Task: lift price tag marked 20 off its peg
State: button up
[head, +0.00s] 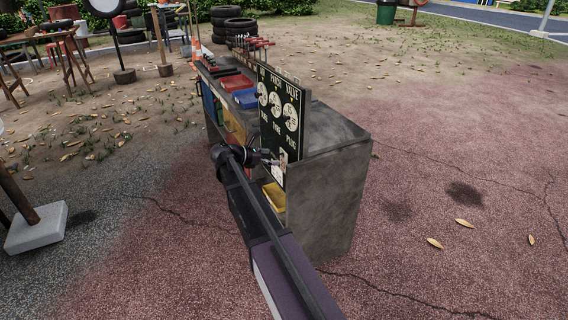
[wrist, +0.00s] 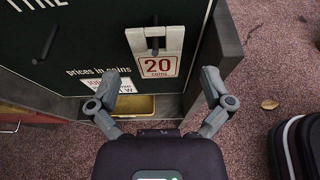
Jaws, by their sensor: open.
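The price tag marked 20 (wrist: 161,65) hangs on a dark peg (wrist: 155,45) on the dark price board (wrist: 80,45). It is a pale tag with a red-framed number and sits near the board's right edge. My gripper (wrist: 155,88) is open, its two fingers spread below and to either side of the tag. I see no contact with the tag. In the head view my gripper (head: 275,161) is at the lower right part of the board (head: 292,105), and the tag (head: 283,160) is small there and partly hidden by it.
The board stands on a grey cart (head: 330,205) with red and blue trays (head: 240,90) on top. A yellow bin (wrist: 135,106) sits below the board. Another peg (wrist: 48,43) juts out at left. Open pavement (head: 450,200) lies right of the cart.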

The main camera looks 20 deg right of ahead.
aim_at(291, 156)
jog(key=shift+w+b+x, duration=0.1)
jog(key=shift+b+x, duration=0.3)
jog(key=shift+x, duration=0.9)
jog(key=shift+w+b+x, duration=0.15)
jog(key=shift+b+x, duration=0.2)
jog(key=shift+x, duration=1)
jog(key=shift+r, duration=0.15)
jog(key=c, duration=0.6)
